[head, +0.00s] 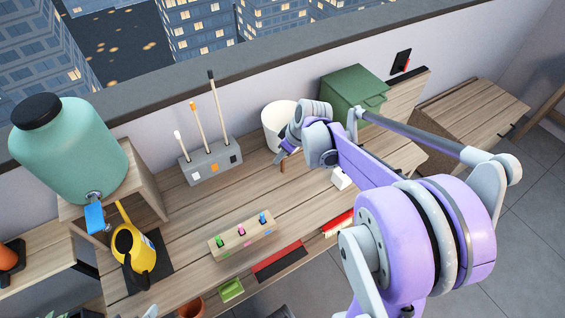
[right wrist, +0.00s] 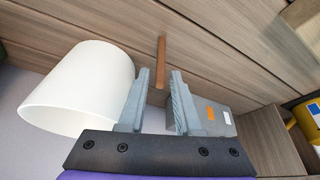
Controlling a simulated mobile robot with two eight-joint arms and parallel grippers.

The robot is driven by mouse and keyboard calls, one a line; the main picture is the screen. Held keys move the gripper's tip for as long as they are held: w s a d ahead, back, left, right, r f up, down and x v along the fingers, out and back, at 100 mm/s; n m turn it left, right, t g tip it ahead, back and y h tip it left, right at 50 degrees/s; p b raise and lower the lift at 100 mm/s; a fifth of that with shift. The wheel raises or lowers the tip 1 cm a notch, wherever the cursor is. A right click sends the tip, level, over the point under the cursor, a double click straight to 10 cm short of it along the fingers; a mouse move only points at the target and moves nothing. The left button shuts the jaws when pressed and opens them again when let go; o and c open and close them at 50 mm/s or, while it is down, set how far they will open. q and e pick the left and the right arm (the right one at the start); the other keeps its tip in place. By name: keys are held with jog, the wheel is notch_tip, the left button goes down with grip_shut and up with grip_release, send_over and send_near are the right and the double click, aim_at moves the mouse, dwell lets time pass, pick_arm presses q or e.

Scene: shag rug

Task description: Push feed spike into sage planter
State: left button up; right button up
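My right gripper (head: 284,152) is over the bench beside the white pot (head: 280,125). In the right wrist view its two grey fingers (right wrist: 160,85) are apart. A thin brown stick (right wrist: 161,62) shows between them, with a gap on each side; it also shows below the gripper in the head view (head: 282,166). I cannot tell if this is the feed spike. A wooden rack (head: 240,238) holds several small coloured pegs. A terracotta pot (head: 191,308) is cut off at the bottom edge. I cannot tell which thing is the sage planter. My left gripper is not in view.
A grey block (head: 212,166) with three tall sticks stands near the wall. A green box (head: 352,95) is at the back right. A teal dispenser (head: 70,150) and a yellow watering can (head: 140,250) are at left. A red and black tray (head: 279,261) lies at the front.

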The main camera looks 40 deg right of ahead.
grip_shut()
jog(key=shift+r, duration=0.15)
